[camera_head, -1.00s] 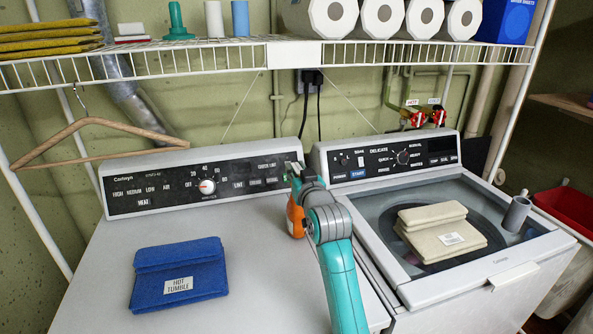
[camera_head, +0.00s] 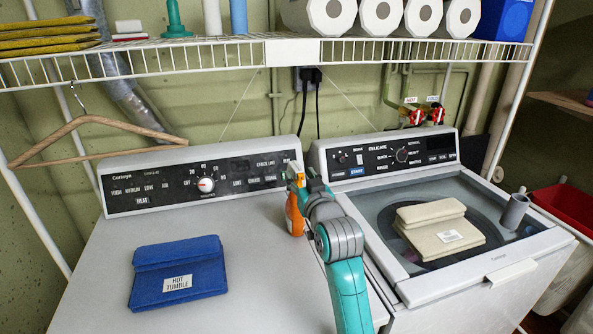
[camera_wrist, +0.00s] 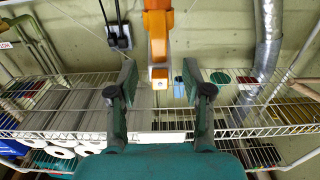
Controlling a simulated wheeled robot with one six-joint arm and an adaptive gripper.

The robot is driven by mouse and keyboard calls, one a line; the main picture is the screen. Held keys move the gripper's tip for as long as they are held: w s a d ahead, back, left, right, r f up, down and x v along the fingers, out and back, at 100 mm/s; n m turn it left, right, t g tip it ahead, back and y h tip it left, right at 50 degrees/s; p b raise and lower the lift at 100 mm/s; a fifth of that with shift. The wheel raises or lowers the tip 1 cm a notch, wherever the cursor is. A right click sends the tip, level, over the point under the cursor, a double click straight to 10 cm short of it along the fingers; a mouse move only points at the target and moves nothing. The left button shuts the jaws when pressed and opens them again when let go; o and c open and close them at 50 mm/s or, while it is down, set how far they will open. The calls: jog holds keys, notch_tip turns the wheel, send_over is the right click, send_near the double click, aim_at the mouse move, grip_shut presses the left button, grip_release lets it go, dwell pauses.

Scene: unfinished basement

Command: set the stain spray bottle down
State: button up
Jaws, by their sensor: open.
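The orange spray bottle (camera_head: 294,216) stands upright on the top of the left-hand machine, near its back right corner and close to the control panel. My gripper (camera_head: 312,186) is just right of the bottle and partly covers it in the head view. In the wrist view my gripper (camera_wrist: 160,80) has its two fingers spread apart with nothing held between them. The bottle (camera_wrist: 157,32) shows beyond the fingertips there, apart from both fingers. Its label is not readable.
A blue folded cloth (camera_head: 178,272) lies on the left-hand machine (camera_head: 250,270). A cream folded cloth (camera_head: 440,232) and a grey cup (camera_head: 515,211) are on the right-hand machine's lid. A wire shelf (camera_head: 180,62) hangs above, with a wooden hanger (camera_head: 85,123) at left.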

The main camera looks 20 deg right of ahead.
jog(key=s, duration=0.6)
jog(key=shift+s, duration=0.35)
